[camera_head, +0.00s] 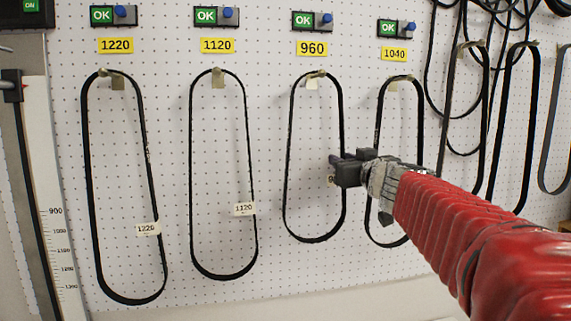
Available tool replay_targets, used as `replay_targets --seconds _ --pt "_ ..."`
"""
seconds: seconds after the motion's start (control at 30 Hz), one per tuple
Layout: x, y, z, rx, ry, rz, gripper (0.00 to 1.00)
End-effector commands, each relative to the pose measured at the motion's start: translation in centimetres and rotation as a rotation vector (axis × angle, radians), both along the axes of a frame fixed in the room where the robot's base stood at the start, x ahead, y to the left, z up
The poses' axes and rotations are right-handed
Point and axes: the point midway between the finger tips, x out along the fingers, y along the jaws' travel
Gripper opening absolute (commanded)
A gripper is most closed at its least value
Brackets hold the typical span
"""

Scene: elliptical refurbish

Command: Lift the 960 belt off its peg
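The 960 belt (288,172) is a black loop hanging from its peg (315,75) under the yellow 960 label (312,48). My gripper (335,168) is at the right strand of this belt, a little below mid-height, and overlaps it in the picture. The gripper hides that part of the strand and most of a small pale tag (331,181) there. I cannot tell whether the fingers touch or grip the belt. The loop hangs with its top still over the peg.
The 1040 belt (380,120) hangs close on the right, partly behind my gripper and arm. The 1120 belt (191,170) and 1220 belt (89,190) hang left on the white pegboard (270,140). Several loose belts (480,120) crowd the far right. A length scale (55,230) stands left.

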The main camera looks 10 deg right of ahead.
Motion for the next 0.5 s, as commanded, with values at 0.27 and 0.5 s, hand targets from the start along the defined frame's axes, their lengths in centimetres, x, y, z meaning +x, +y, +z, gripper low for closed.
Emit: replay_targets --seconds 0.27,0.5 --pt "1.15 0.03 0.03 0.000 -0.001 0.000 0.26" --pt "1.13 0.03 0.01 0.000 0.000 0.000 0.26"
